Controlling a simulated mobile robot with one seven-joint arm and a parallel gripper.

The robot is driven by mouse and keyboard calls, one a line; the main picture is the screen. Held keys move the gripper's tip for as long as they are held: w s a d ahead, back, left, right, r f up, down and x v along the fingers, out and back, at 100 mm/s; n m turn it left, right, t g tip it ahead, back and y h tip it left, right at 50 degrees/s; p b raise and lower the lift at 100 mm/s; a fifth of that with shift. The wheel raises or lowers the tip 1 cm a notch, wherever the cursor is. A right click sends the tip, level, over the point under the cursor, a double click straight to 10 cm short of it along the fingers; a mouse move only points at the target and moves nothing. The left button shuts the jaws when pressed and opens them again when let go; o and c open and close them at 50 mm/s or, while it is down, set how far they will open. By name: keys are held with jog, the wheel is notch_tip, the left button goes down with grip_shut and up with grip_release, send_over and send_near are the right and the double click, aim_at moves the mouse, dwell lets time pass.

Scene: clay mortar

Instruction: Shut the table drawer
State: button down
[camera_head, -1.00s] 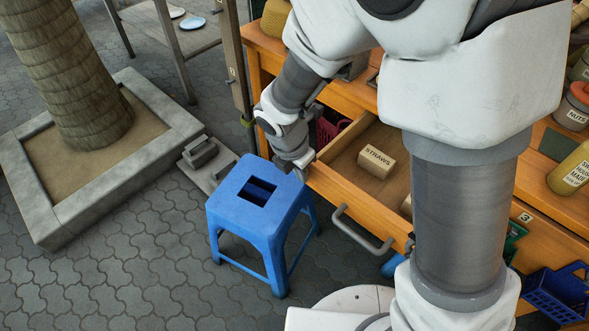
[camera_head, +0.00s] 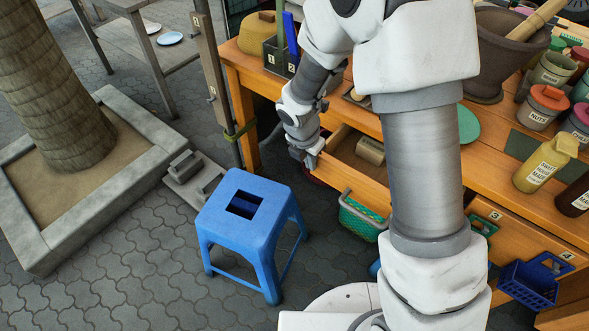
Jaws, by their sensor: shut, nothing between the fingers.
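The table drawer (camera_head: 333,170) is partly open and sticks out from the front of the orange wooden table (camera_head: 500,177). My gripper (camera_head: 312,163) is shut and empty at the left end of the drawer front. It looks to be against or very close to the front panel; contact is hard to tell. My arm hides the right part of the drawer.
A blue stool (camera_head: 245,222) stands on the paving left of the drawer. A green basket (camera_head: 362,220) shows below the drawer. Jars and bottles, a mortar (camera_head: 500,50) and a blue basket (camera_head: 533,280) are at the right. A wooden post (camera_head: 210,75) stands beside the table's left end.

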aim_at(337, 132)
jog(key=w+d+p, duration=0.1)
jog(key=w+d, duration=0.1)
jog(key=w, duration=0.1)
jog(key=w+d+p, duration=0.2)
jog(key=w+d, duration=0.1)
jog(key=w+d+p, duration=0.2)
jog(key=w, duration=0.2)
jog(key=shift+w+d, duration=0.1)
jog(key=shift+d, duration=0.1)
jog(key=shift+a, duration=0.1)
